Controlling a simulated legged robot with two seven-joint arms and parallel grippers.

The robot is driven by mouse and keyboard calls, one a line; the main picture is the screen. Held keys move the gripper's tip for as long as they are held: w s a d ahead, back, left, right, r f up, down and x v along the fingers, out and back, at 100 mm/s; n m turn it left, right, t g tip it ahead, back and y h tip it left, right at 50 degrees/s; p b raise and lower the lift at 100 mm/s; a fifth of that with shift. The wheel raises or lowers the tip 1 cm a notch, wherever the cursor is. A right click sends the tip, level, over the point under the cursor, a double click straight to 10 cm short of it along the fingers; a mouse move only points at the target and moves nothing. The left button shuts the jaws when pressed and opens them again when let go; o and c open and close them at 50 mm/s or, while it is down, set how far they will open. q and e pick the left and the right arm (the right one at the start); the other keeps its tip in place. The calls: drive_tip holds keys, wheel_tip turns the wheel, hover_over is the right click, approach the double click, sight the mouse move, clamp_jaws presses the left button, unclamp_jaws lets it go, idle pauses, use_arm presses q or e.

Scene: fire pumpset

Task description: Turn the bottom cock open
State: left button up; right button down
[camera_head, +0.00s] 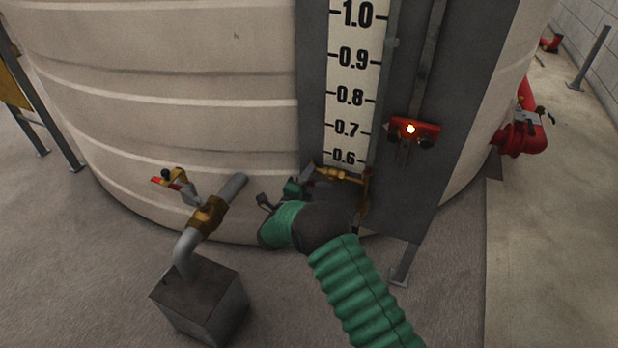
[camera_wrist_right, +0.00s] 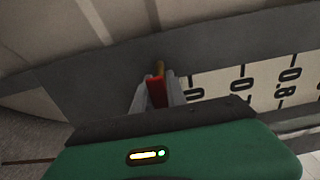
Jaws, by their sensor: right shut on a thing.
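The bottom cock (camera_head: 343,175) is a brass fitting at the foot of the level gauge, just under the 0.6 mark. In the right wrist view, its red handle (camera_wrist_right: 157,91) stands between the two grey fingers of my right gripper (camera_wrist_right: 154,94), with a bit of brass (camera_wrist_right: 160,68) beyond. My right gripper (camera_head: 307,174) is shut on the red handle. In the head view it reaches to the left side of the cock, and my green and black arm hides the handle. My left gripper is in neither view.
The numbered gauge board (camera_head: 352,90) rises above the cock on a dark panel of the pale tank (camera_head: 180,90). A red device with a lit lamp (camera_head: 413,130) is on the right. A pipe with a brass valve (camera_head: 208,215) and red lever stands left, on a block (camera_head: 200,300).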

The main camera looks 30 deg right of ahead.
drive_tip(key=shift+s+f, duration=0.1)
drive_tip(key=shift+f, duration=0.15)
drive_tip(key=c, duration=1.6)
unclamp_jaws()
drive_tip(key=shift+o, duration=1.3)
drive_tip(key=shift+r, duration=0.2)
